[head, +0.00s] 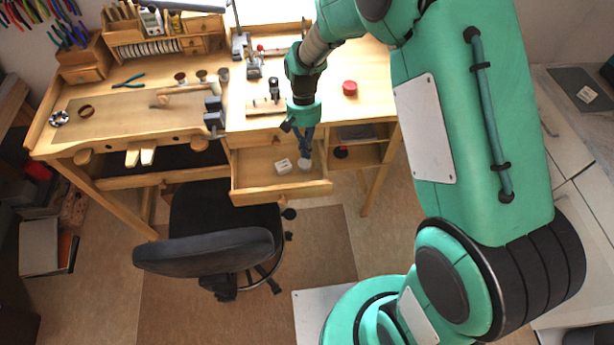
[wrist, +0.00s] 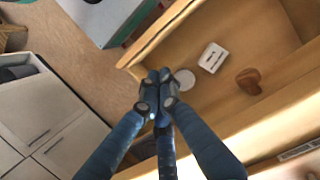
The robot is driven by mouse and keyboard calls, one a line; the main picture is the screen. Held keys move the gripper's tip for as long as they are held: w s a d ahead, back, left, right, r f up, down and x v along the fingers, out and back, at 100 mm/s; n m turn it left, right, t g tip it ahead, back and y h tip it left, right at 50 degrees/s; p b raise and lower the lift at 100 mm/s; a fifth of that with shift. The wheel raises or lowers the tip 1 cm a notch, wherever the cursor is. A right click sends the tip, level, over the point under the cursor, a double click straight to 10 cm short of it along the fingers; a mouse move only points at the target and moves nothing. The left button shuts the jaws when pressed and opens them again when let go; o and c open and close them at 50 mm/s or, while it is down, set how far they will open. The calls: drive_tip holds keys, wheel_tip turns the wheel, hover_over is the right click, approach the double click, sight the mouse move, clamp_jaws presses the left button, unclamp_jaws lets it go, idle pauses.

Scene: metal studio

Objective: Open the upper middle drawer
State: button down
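In the middle of the wooden bench, a drawer (head: 258,191) stands pulled out, with a white box and a round white thing inside. Behind and above it, a narrow wooden front (head: 252,140) lies flush under the bench top, its right part hidden by my arm. I cannot tell for sure which of the two is the upper middle drawer. My gripper (head: 306,158) points down over the right part of the open drawer. In the wrist view, the gripper (wrist: 158,88) has its fingertips together near a corner of the drawer, with nothing visible between them.
The wrist view shows a white box (wrist: 212,57), a white round thing (wrist: 184,78) and a brown piece (wrist: 249,81) in the drawer. An office chair (head: 205,248) stands close in front, to the left. Open shelves (head: 359,153) are at the right.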

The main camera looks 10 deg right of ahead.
drive_tip(key=shift+w+x, duration=0.15)
drive_tip(key=shift+x, duration=0.45)
drive_tip(key=shift+w+x, duration=0.15)
drive_tip(key=shift+x, duration=0.4)
drive_tip(key=shift+f, duration=0.25)
drive_tip(key=b, duration=0.2)
hover_over(307, 177)
drive_tip(key=s, duration=0.3)
drive_tip(key=shift+w+f+x, duration=0.1)
drive_tip(key=shift+w+x, duration=0.2)
drive_tip(key=shift+x, duration=1.25)
drive_tip(key=shift+w+f+x, duration=0.1)
drive_tip(key=shift+w+x, duration=0.25)
drive_tip(key=shift+x, duration=1.2)
drive_tip(key=shift+w+f+x, duration=0.1)
drive_tip(key=shift+w+x, duration=0.2)
drive_tip(key=shift+x, duration=1.25)
drive_tip(key=shift+a+r, duration=0.15)
drive_tip(key=shift+a, duration=0.05)
drive_tip(key=s+p, duration=0.2)
drive_tip(key=s, duration=0.7)
drive_tip(key=shift+r, duration=0.1)
